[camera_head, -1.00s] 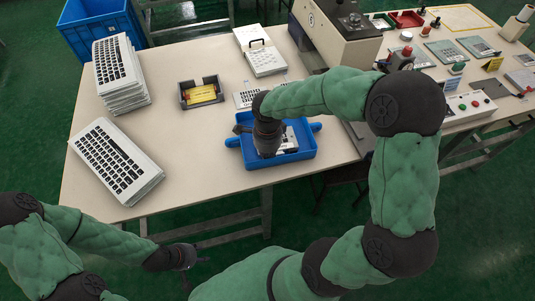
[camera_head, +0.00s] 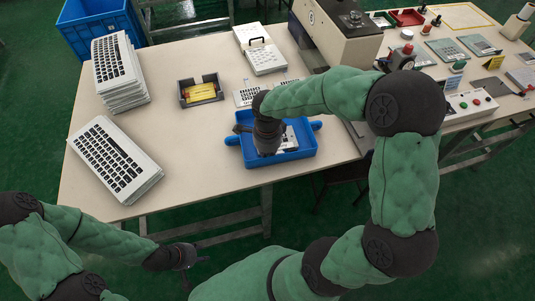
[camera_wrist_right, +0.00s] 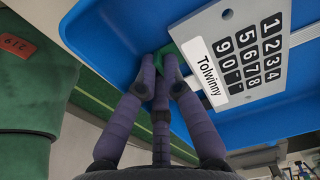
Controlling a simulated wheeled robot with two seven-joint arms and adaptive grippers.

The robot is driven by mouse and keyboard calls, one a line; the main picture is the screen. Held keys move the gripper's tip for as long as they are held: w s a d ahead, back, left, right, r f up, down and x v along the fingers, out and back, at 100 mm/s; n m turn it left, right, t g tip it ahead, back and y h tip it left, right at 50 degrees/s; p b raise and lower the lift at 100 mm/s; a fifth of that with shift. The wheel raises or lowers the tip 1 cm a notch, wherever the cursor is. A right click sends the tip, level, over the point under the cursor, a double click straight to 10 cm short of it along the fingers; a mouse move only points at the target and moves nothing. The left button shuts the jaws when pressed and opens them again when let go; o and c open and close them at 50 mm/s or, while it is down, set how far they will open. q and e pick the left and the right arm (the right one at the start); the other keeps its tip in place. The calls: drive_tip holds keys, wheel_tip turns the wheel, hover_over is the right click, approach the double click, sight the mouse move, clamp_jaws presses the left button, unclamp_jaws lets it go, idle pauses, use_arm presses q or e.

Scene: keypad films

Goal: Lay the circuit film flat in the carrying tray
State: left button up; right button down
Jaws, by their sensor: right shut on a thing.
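The blue carrying tray (camera_head: 294,155) sits near the table's front edge, and its inside fills much of the right wrist view (camera_wrist_right: 110,38). A pale sheet with a black number pad (camera_wrist_right: 245,55) and a white "Tolwinny" label lies in it. My right gripper (camera_wrist_right: 168,62) is down in the tray beside the label end. Its fingers are closed together on the circuit film, of which only a small green corner (camera_wrist_right: 183,62) seems to show at the fingertips. In the head view my right wrist (camera_head: 267,135) hides part of the tray. My left gripper (camera_head: 188,257) hangs open and empty before the table.
Stacks of white key panels (camera_head: 118,75) (camera_head: 115,160) stand at the left. A dark holder with yellow cards (camera_head: 201,90) is behind the tray. A large machine (camera_head: 340,40) and a button box (camera_head: 470,103) stand to the right. Table left of the tray is clear.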

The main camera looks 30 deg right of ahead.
drive_tip(key=c, duration=1.3)
unclamp_jaws()
wheel_tip(320, 180, up, 12)
drive_tip(key=shift+f, duration=0.1)
